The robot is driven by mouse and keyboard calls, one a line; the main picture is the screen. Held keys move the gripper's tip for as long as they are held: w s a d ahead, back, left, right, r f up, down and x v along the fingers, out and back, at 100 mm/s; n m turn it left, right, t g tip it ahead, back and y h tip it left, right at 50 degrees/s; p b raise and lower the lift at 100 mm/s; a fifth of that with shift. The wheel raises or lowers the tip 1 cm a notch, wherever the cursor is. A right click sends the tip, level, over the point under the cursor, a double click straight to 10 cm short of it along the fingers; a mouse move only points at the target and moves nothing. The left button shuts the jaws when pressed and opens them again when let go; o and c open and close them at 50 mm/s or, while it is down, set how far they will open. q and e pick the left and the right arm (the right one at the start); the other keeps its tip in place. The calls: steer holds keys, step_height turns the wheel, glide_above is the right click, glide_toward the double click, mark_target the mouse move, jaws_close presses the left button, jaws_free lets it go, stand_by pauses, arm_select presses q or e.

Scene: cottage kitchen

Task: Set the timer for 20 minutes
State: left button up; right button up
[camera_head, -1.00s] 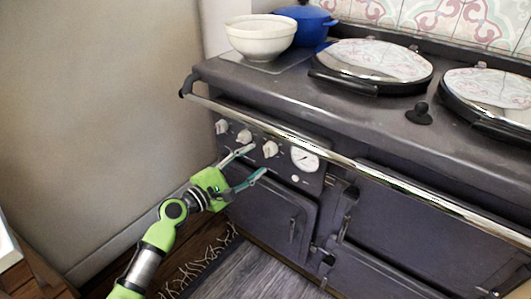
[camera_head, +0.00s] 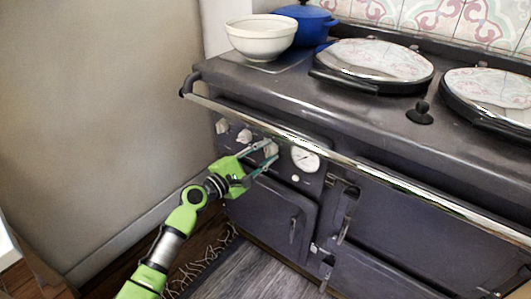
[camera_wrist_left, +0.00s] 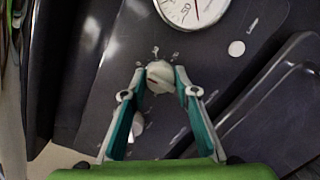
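The stove's front panel (camera_head: 285,172) carries a row of white knobs and a round white gauge (camera_head: 305,158), whose lower part also shows at the top of the wrist view (camera_wrist_left: 195,8). The rightmost knob (camera_wrist_left: 160,78), next to the gauge, has a red line on its face and small marks around it. My left gripper (camera_head: 271,150) is at this knob. In the wrist view its teal fingers (camera_wrist_left: 160,74) stand on both sides of the knob, with a small gap seeming to remain. The other knobs (camera_head: 222,126) (camera_head: 245,136) are to the left. My right gripper is not in view.
A chrome rail (camera_head: 340,160) runs along the stove front just above the knobs. Oven doors (camera_head: 275,215) are below the panel. A white bowl (camera_head: 261,40) and a blue pot (camera_head: 306,22) stand on the stove top. A wall (camera_head: 100,120) is at the left.

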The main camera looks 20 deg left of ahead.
arm_select(q)
steer(key=shift+m, duration=0.4)
steer(key=shift+m, duration=0.5)
steer(key=m, duration=0.2)
steer(key=shift+m, duration=0.3)
steer(key=m, duration=0.2)
steer(key=shift+m+g+y, duration=0.3)
steer(key=shift+d+m, duration=0.1)
steer(key=shift+m, duration=0.7)
steer(key=m+y+p, duration=0.1)
steer(key=m+p, duration=0.1)
steer(key=m, duration=0.3)
steer(key=shift+s+r, duration=0.1)
steer(key=m+p, duration=0.2)
steer(key=m, duration=0.2)
steer(key=shift+y+p, duration=0.35)
steer(key=shift+y, duration=0.05)
steer(key=shift+f+m, duration=0.2)
steer(key=shift+m, duration=0.2)
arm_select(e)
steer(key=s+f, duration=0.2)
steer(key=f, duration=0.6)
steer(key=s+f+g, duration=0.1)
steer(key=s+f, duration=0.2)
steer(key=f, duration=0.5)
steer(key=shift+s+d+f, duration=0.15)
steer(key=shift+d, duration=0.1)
